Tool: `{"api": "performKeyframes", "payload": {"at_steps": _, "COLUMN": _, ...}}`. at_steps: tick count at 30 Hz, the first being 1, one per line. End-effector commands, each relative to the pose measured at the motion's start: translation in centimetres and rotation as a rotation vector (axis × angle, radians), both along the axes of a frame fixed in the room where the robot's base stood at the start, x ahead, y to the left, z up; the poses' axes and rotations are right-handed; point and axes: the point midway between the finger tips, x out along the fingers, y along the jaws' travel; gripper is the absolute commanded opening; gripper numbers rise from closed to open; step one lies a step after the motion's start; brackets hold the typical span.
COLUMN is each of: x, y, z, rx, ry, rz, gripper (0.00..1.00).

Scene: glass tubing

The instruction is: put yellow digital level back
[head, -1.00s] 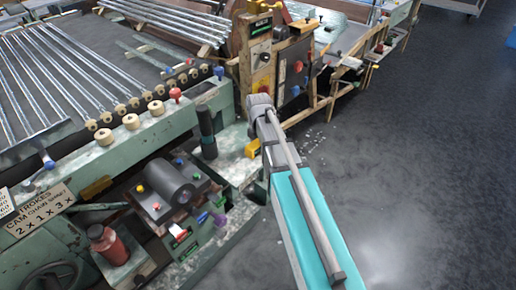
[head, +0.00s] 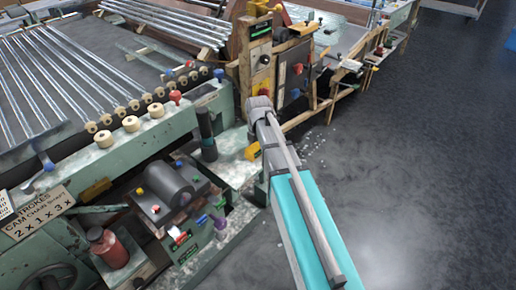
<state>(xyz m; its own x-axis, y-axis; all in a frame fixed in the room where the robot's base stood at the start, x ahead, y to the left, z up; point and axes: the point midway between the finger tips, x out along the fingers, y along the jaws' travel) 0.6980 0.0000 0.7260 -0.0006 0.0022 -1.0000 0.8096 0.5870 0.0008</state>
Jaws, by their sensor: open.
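A small yellow block-like object (head: 253,151) with a dark patch, which looks like the yellow digital level, sits on the pale green machine ledge (head: 232,168) in the head view. It is just left of my arm, and the arm may cover part of its right side. I cannot make out a display on it. My arm reaches up from the bottom middle to a grey joint beside the wooden control panel. My gripper does not show; the arm seems to hide it or it is out of sight.
A dark upright cylinder (head: 207,134) stands on the ledge left of the yellow object. A dark motor-like unit (head: 170,187) with coloured knobs and a red bottle (head: 107,248) are lower left. Glass tubes (head: 62,68) lie on the machine. The grey floor (head: 430,180) at right is clear.

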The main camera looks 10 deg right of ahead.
Motion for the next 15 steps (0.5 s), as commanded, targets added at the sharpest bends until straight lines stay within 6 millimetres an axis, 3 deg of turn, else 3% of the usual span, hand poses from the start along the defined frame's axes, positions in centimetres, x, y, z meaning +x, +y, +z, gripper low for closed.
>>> {"api": "performKeyframes", "payload": {"at_steps": 15, "x": 0.0, "y": 0.0, "z": 2.2, "rx": 0.0, "ry": 0.0, "rz": 0.001, "gripper": 0.88}}
